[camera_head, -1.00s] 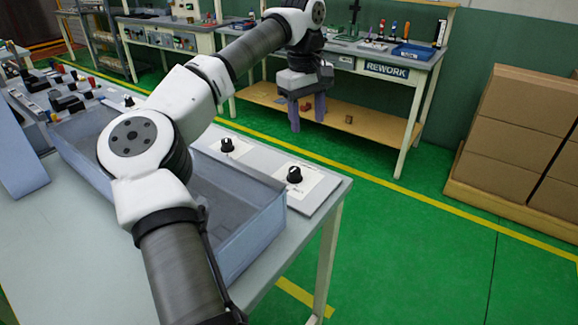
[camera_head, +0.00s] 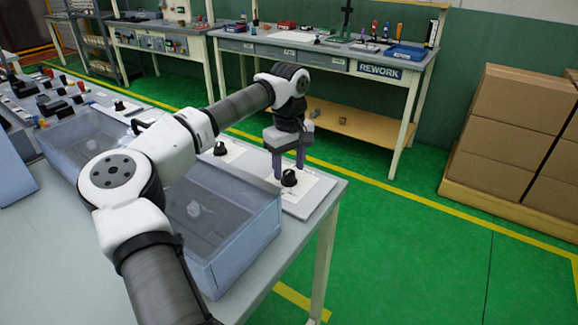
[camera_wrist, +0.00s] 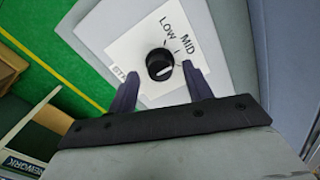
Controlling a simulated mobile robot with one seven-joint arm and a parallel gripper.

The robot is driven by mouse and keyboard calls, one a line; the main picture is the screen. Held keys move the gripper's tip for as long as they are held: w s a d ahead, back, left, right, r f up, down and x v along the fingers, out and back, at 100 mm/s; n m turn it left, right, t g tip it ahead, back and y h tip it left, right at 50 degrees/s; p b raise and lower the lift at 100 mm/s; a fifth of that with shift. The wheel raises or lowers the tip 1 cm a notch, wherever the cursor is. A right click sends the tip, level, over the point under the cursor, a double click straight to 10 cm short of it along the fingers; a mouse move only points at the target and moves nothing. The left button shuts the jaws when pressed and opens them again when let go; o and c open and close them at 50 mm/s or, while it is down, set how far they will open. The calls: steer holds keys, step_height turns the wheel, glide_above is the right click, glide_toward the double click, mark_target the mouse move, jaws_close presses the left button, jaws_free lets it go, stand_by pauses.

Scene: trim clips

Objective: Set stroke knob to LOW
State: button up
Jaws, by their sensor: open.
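The stroke knob (camera_head: 289,178) is black and round, on a white label at the right end of the grey panel (camera_head: 318,200). In the wrist view the knob (camera_wrist: 159,62) shows a white mark on its top, and the label (camera_wrist: 125,48) reads "LOW" and "MID" with a partly hidden "STR". I cannot tell for certain which word the mark points at. My gripper (camera_head: 289,168) is open, pointing down over the knob. In the wrist view my gripper (camera_wrist: 158,71) has one finger on each side of the knob, with gaps visible. Contact is not apparent.
Another black knob (camera_head: 220,148) and a further one (camera_head: 119,105) sit to the left along the bench. A grey-blue bin (camera_head: 240,243) with a small pale item stands in front of the panel. The rework bench (camera_head: 380,72) and stacked cartons (camera_head: 515,140) stand beyond a clear green floor.

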steer(key=shift+f, duration=0.6)
steer(key=c, duration=1)
steer(key=shift+o, duration=0.2)
steer(key=n, duration=0.4)
steer(key=shift+n, duration=0.3)
steer(key=n, duration=0.4)
steer(key=shift+r+n, duration=0.1)
steer(key=shift+n, duration=0.2)
